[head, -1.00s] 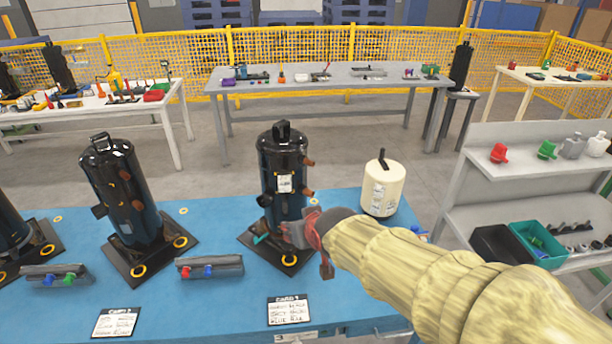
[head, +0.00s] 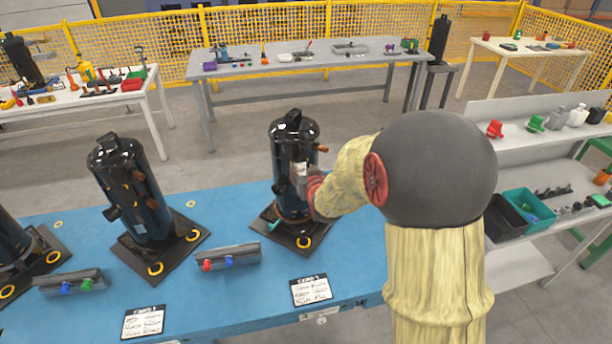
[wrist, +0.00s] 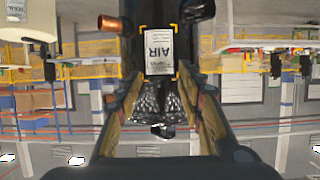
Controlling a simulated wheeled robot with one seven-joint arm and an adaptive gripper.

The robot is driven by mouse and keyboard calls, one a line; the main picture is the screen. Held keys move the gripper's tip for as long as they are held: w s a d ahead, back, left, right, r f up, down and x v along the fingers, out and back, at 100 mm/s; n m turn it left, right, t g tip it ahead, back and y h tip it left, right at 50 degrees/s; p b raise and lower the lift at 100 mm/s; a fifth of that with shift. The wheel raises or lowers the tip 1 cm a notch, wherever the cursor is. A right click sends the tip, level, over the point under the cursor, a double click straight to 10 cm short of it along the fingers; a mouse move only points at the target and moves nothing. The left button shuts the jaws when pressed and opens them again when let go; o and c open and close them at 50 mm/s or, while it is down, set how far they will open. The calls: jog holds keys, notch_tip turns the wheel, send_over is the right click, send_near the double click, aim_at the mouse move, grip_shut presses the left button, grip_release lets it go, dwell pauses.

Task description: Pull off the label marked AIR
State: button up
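The AIR label (wrist: 158,52) is a white tag with black print, upside down in the wrist view, on the front of a black compressor (head: 294,135). In the head view a pale patch of the label (head: 299,168) shows just above my gripper (head: 307,183). In the wrist view my gripper (wrist: 162,90) is open, with its two fingers apart on either side of the compressor's dark top. The label lies just beyond the fingertips, roughly centred between them. I cannot tell whether a finger touches the compressor. My arm hides part of the compressor's right side.
A copper stub (wrist: 112,23) sticks out beside the label. Another black compressor (head: 130,190) stands to the left on the blue table (head: 225,300). A grey block (head: 231,256) and a card (head: 311,290) lie in front.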

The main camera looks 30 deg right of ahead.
jog(key=shift+x, duration=1.15)
jog(key=shift+c, duration=0.8)
jog(key=c, duration=0.8)
grip_shut()
